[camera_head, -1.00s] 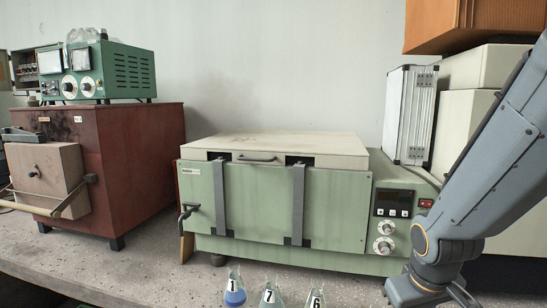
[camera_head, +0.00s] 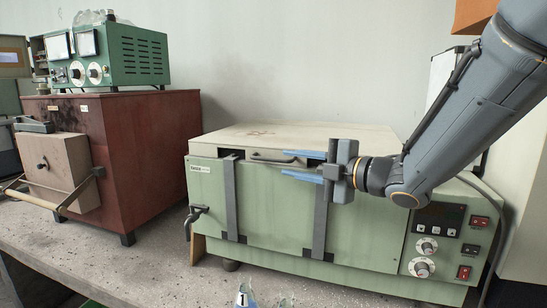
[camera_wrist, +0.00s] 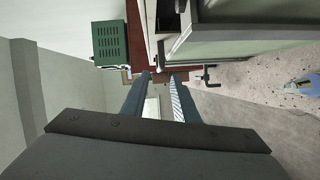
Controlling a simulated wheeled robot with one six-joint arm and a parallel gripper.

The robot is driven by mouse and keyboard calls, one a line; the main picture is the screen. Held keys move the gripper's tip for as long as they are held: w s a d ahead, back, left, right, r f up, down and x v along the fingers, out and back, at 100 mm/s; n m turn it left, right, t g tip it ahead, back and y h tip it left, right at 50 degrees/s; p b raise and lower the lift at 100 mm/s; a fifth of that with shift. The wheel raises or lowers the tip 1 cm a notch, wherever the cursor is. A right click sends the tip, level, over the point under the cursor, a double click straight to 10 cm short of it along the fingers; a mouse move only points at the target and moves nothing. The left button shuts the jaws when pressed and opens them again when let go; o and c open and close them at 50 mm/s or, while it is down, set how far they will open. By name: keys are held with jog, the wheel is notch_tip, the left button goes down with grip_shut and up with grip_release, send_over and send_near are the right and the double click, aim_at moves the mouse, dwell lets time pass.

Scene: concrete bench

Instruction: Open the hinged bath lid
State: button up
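The pale green bath (camera_head: 270,205) stands on the bench with its cream lid (camera_head: 310,138) lying flat and closed on top. A dark bar handle (camera_head: 270,160) sits on the lid's front edge. My gripper (camera_head: 286,165) is level with that edge, just right of the handle, with its blue-grey fingers pointing left. The fingers are apart with nothing between them, also in the wrist view (camera_wrist: 161,80). I cannot tell whether a finger touches the handle. The wrist view shows the bath (camera_wrist: 270,35) sideways at upper right.
Two dark straps (camera_head: 320,215) run down the bath's front, and a drain tap (camera_head: 196,213) sticks out at its left. A red-brown furnace (camera_head: 150,150) stands at left with a green instrument (camera_head: 135,58) on top. A flask (camera_head: 245,296) stands at the front.

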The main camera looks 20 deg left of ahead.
aim_at(275, 160)
jog(key=shift+p+x, duration=0.85)
jog(key=shift+x, duration=2.95)
jog(key=shift+w, duration=0.15)
grip_shut()
